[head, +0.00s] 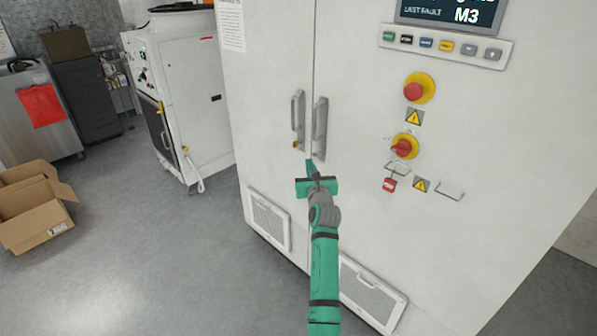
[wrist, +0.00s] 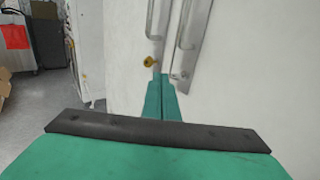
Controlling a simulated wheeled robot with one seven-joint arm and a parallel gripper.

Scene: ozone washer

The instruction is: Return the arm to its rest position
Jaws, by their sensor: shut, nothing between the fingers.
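My gripper (head: 311,165) is at the end of my green arm, in front of the white cabinet (head: 265,95). Its two green fingers are together with nothing between them. In the wrist view the shut fingertips (wrist: 162,80) point at the cabinet front, just below the two door handles. The left handle (head: 298,112) has a yellow key or lock piece (head: 297,145) below it. The right handle (head: 319,128) is just above the fingertips in the head view. I cannot tell whether the fingertips touch the door.
The cabinet has a red knob on yellow (head: 404,147), a red button (head: 414,91), a red tag (head: 389,185) and a display (head: 450,12). A white machine (head: 195,90) and open cardboard boxes (head: 35,210) stand left. Grey floor (head: 150,260) between is clear.

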